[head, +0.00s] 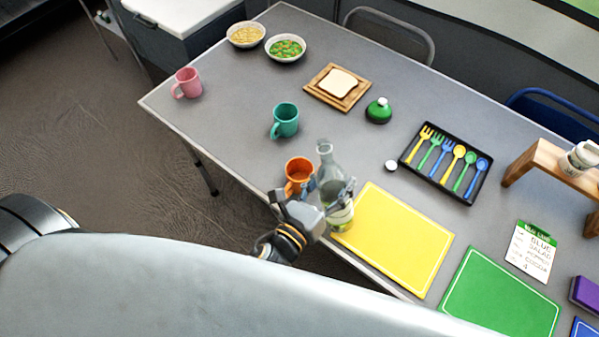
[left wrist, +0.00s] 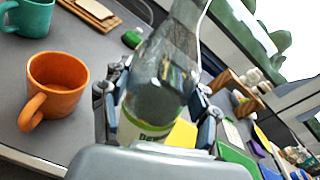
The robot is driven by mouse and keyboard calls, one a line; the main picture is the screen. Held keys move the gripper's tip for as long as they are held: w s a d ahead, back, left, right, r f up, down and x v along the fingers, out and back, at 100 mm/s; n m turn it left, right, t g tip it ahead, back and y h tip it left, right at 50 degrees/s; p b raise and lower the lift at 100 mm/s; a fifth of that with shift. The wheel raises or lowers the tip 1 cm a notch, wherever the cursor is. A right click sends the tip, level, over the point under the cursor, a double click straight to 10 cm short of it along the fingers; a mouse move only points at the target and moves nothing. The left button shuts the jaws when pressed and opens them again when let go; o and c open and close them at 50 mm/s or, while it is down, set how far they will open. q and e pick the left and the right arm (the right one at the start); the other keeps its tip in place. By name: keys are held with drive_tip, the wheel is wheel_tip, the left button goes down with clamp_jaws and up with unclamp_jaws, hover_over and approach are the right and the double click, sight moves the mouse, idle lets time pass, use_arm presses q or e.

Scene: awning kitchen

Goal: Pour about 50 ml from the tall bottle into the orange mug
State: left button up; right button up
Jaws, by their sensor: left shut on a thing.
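The tall bottle (head: 327,165) is clear glass with a pale green label low on its body, and it stands roughly upright near the table's front edge. My left gripper (head: 329,196) is shut around its body. In the left wrist view the bottle (left wrist: 162,75) fills the middle between the fingers. The orange mug (head: 298,171) stands just left of the bottle, upright, with its handle toward the front. In the left wrist view the mug (left wrist: 57,84) looks empty inside. I cannot tell whether the bottle's base touches the table. My right gripper is not in view.
A yellow mat (head: 393,240) lies right of the bottle, with a green mat (head: 502,294) beyond. A teal mug (head: 285,121) stands behind the orange mug. A small white cap (head: 391,165), green flask (head: 378,110) and black cutlery tray (head: 411,157) lie farther back right.

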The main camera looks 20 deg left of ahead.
use_arm(q)
drive_tip(key=shift+w+a+m+t+b, duration=0.1)
drive_tip(key=shift+m+t+b, duration=0.15)
drive_tip(key=shift+m+b, duration=0.75)
drive_tip(key=shift+w+a+m+t+b, duration=0.1)
drive_tip(key=shift+m+t+b, duration=0.15)
drive_tip(key=shift+m+b, duration=0.75)
drive_tip(key=shift+s+r, duration=0.1)
idle(0.3)
